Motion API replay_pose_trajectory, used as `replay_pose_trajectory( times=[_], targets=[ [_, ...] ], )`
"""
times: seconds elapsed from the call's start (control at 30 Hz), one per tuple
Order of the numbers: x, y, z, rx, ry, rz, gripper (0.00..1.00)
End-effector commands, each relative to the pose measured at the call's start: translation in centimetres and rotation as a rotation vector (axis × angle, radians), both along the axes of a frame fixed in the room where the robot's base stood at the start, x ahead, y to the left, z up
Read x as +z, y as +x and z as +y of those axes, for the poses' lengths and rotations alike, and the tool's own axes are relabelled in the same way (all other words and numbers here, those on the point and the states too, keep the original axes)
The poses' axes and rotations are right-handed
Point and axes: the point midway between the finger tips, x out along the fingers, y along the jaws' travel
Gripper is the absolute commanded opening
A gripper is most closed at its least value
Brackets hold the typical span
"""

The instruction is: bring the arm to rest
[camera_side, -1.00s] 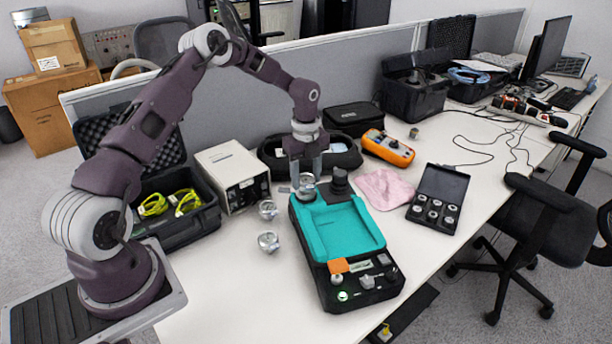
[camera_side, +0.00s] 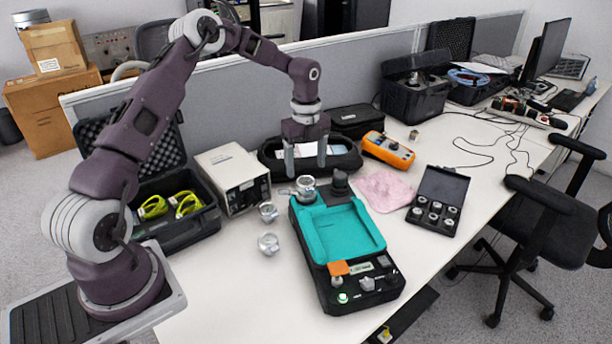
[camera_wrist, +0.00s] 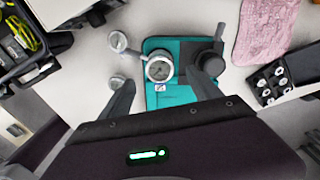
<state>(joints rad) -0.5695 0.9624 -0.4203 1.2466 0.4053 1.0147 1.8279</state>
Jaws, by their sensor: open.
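My gripper (camera_side: 305,168) is open and empty. Its two fingers point down, apart, above the back end of a teal and black device (camera_side: 349,240). In the wrist view my gripper (camera_wrist: 163,92) shows both fingers spread, with the device (camera_wrist: 166,97) below them. A round silver gauge-like part (camera_side: 305,187) sits at the device's back left corner, beside a black knob (camera_side: 340,181). In the wrist view the round part (camera_wrist: 159,69) appears between the fingertips and the knob (camera_wrist: 209,62) is to its right. No contact between fingers and part is visible.
Two loose silver parts (camera_side: 268,243) (camera_side: 268,211) lie left of the device. A white instrument box (camera_side: 228,172), an open black case (camera_side: 178,210), an orange meter (camera_side: 388,150), a pink cloth (camera_side: 385,190) and a black box of small round parts (camera_side: 437,203) surround it.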

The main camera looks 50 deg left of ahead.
Motion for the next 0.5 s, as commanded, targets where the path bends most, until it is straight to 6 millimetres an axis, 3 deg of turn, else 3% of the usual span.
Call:
replay_pose_trajectory(
  times=[0.17, 0.27, 0.37, 0.5],
  targets=[
    [2.9, -0.2, -0.6, 0.022, 0.012, -0.008, 0.73],
    [7.5, -1.6, -3.0, 0.135, 0.056, -0.043, 0.73],
    [13.6, -5.2, -6.6, 0.353, 0.099, -0.116, 0.73],
    [20.2, -12.9, -11.3, 0.737, 0.080, -0.254, 0.73]
  ],
)
